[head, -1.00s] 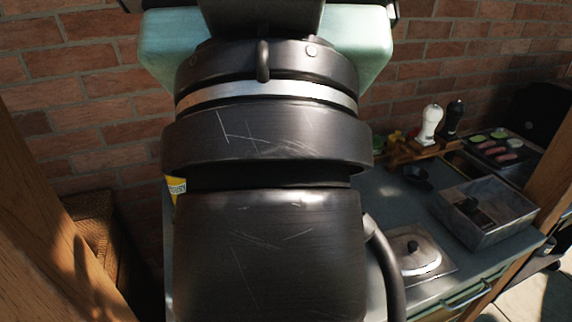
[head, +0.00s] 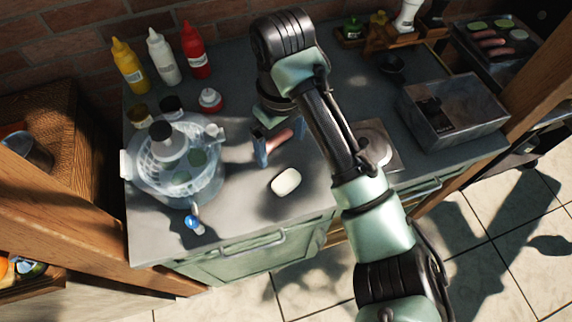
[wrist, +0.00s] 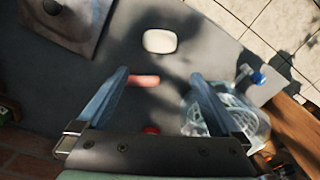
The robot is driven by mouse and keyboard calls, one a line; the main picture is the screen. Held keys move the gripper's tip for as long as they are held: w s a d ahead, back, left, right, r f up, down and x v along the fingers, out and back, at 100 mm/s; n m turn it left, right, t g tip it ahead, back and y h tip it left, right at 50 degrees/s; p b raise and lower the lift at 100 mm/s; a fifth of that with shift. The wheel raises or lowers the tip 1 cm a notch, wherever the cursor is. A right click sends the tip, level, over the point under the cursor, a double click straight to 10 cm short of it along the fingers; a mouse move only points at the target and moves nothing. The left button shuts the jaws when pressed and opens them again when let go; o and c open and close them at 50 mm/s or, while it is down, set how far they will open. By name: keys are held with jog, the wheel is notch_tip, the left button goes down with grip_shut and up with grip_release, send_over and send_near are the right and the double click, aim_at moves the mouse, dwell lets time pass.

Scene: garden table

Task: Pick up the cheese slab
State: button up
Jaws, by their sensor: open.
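A pale, rounded white slab, which looks like the cheese slab (head: 286,181), lies flat on the grey counter near its front edge. It also shows in the wrist view (wrist: 160,41), beyond the fingertips and unobstructed. My gripper (head: 279,143) is open, with its blue fingers apart, behind the slab in the head view. In the wrist view my gripper (wrist: 160,76) has nothing held between its fingers. A pink sausage-like piece (wrist: 143,80) shows between the fingers, beside the left one; I cannot tell how far below them it is.
Sauce bottles (head: 163,56) stand behind. A lidded metal plate (head: 377,146) and a metal bin (head: 455,112) are to the right.

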jog(key=b, duration=0.4)
send_over(286, 180)
notch_tip(286, 180, down, 7)
jog(key=shift+s+a+f, duration=0.1)
jog(key=shift+a+f, duration=0.05)
jog(key=shift+d+f+p, duration=0.2)
jog(key=shift+f+p, duration=0.25)
jog(key=shift+f, duration=2.5)
jog(key=shift+c, duration=0.2)
jog(key=c, duration=1)
